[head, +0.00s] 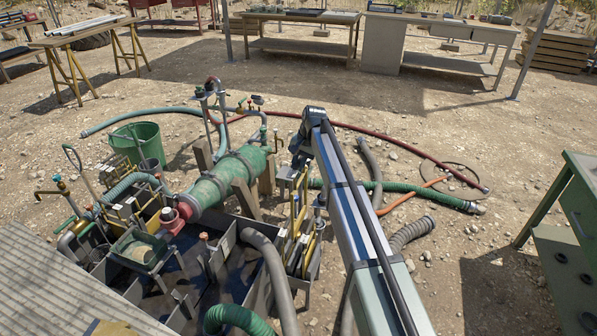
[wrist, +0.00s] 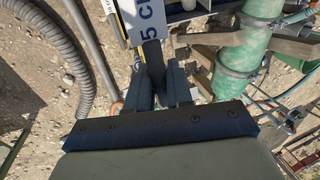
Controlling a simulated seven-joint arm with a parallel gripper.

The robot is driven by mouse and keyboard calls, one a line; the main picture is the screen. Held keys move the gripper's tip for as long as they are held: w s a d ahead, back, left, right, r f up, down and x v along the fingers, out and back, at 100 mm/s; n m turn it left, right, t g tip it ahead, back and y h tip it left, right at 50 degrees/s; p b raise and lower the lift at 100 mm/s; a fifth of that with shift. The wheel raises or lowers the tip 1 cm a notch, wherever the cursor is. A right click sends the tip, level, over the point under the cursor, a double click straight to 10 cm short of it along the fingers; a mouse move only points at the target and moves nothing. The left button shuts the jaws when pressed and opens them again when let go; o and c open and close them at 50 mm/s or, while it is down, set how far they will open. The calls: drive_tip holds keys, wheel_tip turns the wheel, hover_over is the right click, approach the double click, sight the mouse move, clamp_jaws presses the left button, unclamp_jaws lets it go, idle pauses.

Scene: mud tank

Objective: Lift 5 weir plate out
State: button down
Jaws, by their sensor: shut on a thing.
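The 5 weir plate (wrist: 142,18) shows at the top of the wrist view as a pale plate marked "5 C", cut off by the frame edge. My gripper (wrist: 160,88) is shut on the dark handle that runs from this plate. In the head view my gripper (head: 299,172) is partly hidden at the end of my arm, above the right end of the mud tank (head: 228,262). Several upright plates and yellow parts stand below it there. I cannot tell whether the 5 weir plate is still seated in a slot.
A green pipe cylinder (head: 226,178) lies left of my gripper, beside wooden supports. A grey hose (head: 277,270) curves over the tank. A green bucket (head: 135,143) stands behind left. Hoses lie on the ground at right. A green metal cabinet (head: 570,235) stands far right.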

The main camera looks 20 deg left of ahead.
drive_tip(key=shift+r, duration=2.6)
